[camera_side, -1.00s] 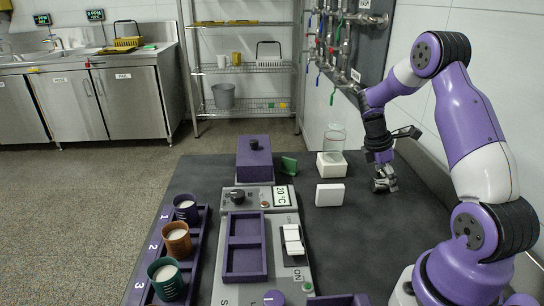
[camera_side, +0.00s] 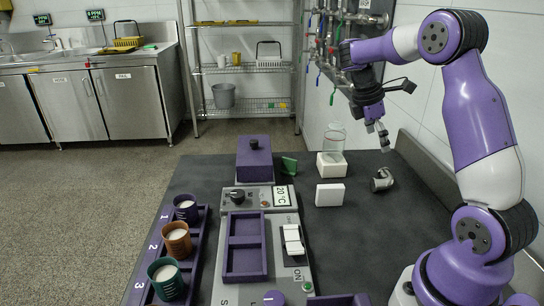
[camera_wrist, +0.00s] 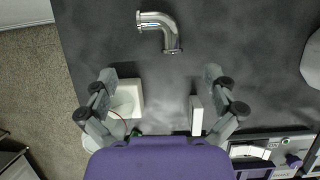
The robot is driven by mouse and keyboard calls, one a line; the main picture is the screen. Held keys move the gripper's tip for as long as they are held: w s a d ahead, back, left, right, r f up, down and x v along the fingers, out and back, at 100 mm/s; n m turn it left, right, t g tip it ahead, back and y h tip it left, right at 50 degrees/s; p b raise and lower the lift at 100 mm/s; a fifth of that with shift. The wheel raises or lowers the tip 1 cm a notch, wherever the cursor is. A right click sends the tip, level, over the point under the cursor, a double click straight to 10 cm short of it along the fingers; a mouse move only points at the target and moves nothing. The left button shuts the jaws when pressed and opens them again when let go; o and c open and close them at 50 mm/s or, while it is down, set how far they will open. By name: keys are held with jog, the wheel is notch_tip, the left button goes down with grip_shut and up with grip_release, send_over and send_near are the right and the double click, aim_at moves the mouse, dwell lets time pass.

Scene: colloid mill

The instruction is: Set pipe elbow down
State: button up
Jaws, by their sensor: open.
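The pipe elbow (camera_side: 383,179) is a shiny metal bend with flanged ends. It lies on the dark table at the right, to the right of the white block. In the wrist view the elbow (camera_wrist: 160,29) lies near the top, apart from my fingers. My gripper (camera_side: 378,138) is above the table, higher than the elbow, with nothing between its fingers. In the wrist view my gripper (camera_wrist: 161,75) shows its two fingers spread wide, one on each side.
A white block (camera_side: 330,195) stands left of the elbow. A glass vessel (camera_side: 335,138) stands on a white base (camera_side: 331,165) behind it. The grey panel (camera_side: 235,287) with switches and the purple cup rack (camera_side: 199,235) are further left. Bare table surrounds the elbow.

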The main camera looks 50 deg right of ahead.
jog(key=w+a+r+m+t, duration=0.1)
jog(key=a+r+m+t, duration=0.4)
jog(key=a, duration=0.7)
jog(key=s+a+m+t+y, duration=0.3)
jog(key=s+a, duration=0.2)
jog(key=a, duration=0.8)
jog(key=shift+r+m+t, duration=0.15)
jog(key=shift+m+t, duration=0.15)
jog(key=shift+m, duration=0.1)
